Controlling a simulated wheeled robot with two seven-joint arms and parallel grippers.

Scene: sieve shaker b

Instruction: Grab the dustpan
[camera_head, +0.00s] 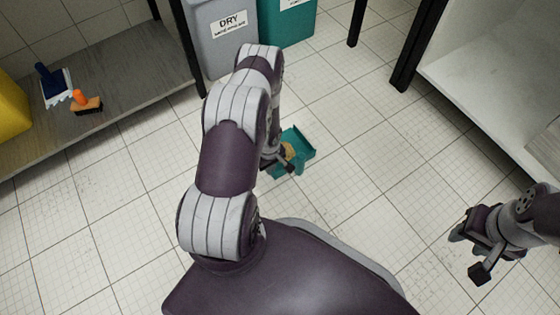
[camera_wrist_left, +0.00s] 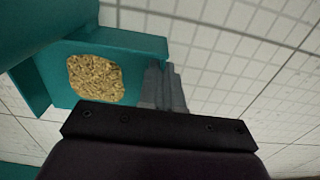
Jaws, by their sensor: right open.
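The teal dustpan (camera_head: 303,146) lies on the tiled floor with a pile of tan grains in it. In the left wrist view the dustpan (camera_wrist_left: 140,42) fills the upper left, with the grain pile in its pan. My left gripper (camera_head: 275,163) is low at the dustpan's left side, partly hidden by my arm. In the left wrist view its grey fingers (camera_wrist_left: 165,88) look close together beside the pan's edge. I cannot tell whether they grip it. My right gripper (camera_head: 468,254) is open and empty above the floor at the right, away from the dustpan.
A grey bin marked DRY (camera_head: 225,40) and a teal bin (camera_head: 288,22) stand at the back. A low shelf (camera_head: 140,85) at the left holds a blue-handled brush (camera_head: 55,85), an orange-handled brush (camera_head: 86,103) and a yellow object (camera_head: 10,108). A white shelf (camera_head: 490,60) stands at the right.

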